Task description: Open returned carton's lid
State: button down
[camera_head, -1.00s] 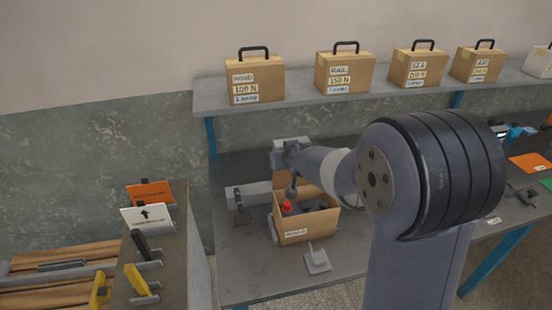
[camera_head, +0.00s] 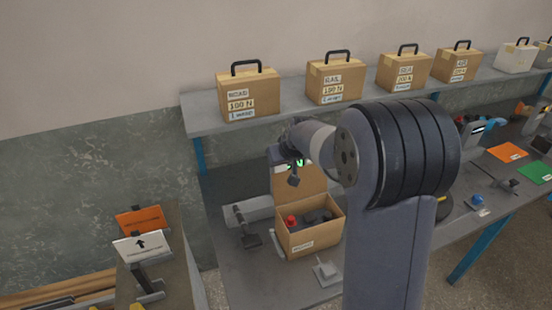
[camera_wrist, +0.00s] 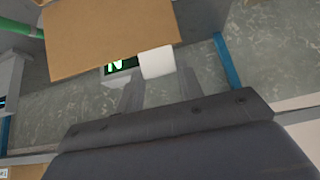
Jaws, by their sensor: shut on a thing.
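The returned carton (camera_head: 312,241) is a brown box on the workbench. Its lid (camera_head: 300,184) stands raised at the back edge, and the inside shows a red-topped item (camera_head: 291,221) and dark pieces. In the wrist view the lid (camera_wrist: 110,32) is a brown panel with a white tab (camera_wrist: 156,61) at its edge. My gripper (camera_wrist: 158,78) is shut on this tab, with a finger on each side. In the head view my gripper (camera_head: 287,160) is at the lid's top; its fingertips are hard to make out there.
A green-lit display (camera_wrist: 120,65) is close behind the lid. A shelf (camera_head: 200,118) with several handled cartons runs above. A side rack (camera_head: 177,262) stands at left.

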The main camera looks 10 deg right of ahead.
jog(key=shift+w+r, duration=0.15)
jog(key=shift+w, duration=0.05)
jog(key=c, duration=0.9)
grip_release()
jog(key=shift+s, duration=0.15)
jog(key=b+v, duration=0.2)
jog(key=v, duration=0.8)
jog(key=shift+s+d+r, duration=0.1)
jog(key=shift+s+r, duration=0.1)
jog(key=shift+s, duration=0.05)
